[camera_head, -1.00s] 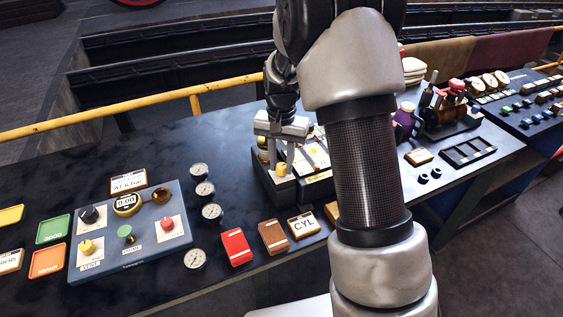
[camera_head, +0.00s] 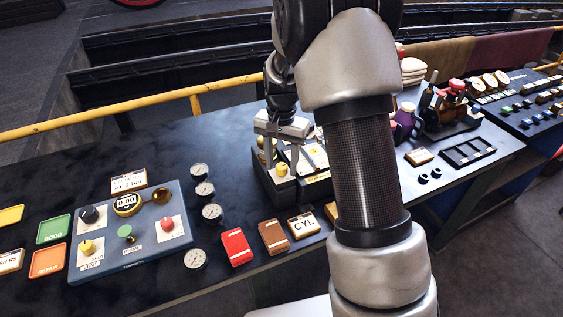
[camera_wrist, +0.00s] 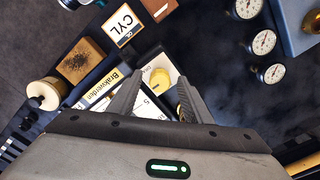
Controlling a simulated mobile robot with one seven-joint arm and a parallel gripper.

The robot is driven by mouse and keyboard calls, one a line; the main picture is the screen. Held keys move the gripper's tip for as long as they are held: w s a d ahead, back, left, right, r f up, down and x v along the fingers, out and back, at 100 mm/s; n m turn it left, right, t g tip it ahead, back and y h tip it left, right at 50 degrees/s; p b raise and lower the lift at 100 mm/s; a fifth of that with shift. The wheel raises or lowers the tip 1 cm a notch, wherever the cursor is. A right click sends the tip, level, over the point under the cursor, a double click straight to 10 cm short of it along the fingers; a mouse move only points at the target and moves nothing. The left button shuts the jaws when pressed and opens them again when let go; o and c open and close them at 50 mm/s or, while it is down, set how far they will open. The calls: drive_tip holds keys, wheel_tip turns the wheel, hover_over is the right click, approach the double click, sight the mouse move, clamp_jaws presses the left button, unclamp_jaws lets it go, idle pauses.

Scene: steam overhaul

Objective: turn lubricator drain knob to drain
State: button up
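A yellow knob (camera_head: 282,169) on a dark box stands under my gripper at the middle of the bench. In the wrist view the yellow knob (camera_wrist: 160,78) sits on a pale plate, in the space between my two fingertips. My gripper (camera_head: 281,166) points down with its fingers apart, one on each side of the knob; it also shows in the wrist view (camera_wrist: 161,82). I cannot see either finger touching the knob. The lettering around the knob is partly hidden by the fingers, so its setting cannot be read.
A CYL card (camera_head: 303,224), a brown block (camera_head: 273,237) and a red block (camera_head: 236,246) lie in front of the box. Several gauges (camera_head: 212,213) stand to its left, beside a blue panel (camera_head: 150,254) with knobs. Bottles (camera_head: 446,105) stand at the right.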

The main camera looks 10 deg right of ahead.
sight(281, 166)
wheel_tip(281, 166, up, 18)
drive_tip(key=shift+f, duration=0.25)
idle(0.3)
drive_tip(key=s+r+n+t+p, duration=0.1)
drive_tip(key=s+r+n, duration=0.1)
drive_tip(key=s+r, duration=0.35)
drive_tip(key=s+r+n+t, duration=0.1)
drive_tip(key=s+r+t, duration=0.1)
drive_tip(key=s, duration=0.6)
drive_tip(key=s+f+n+t+p, duration=0.1)
drive_tip(key=s+n, duration=0.3)
drive_tip(key=s, duration=0.8)
drive_tip(key=shift+f+t, duration=0.4)
drive_tip(key=shift+t, duration=0.4)
drive_tip(key=shift+d, duration=0.15)
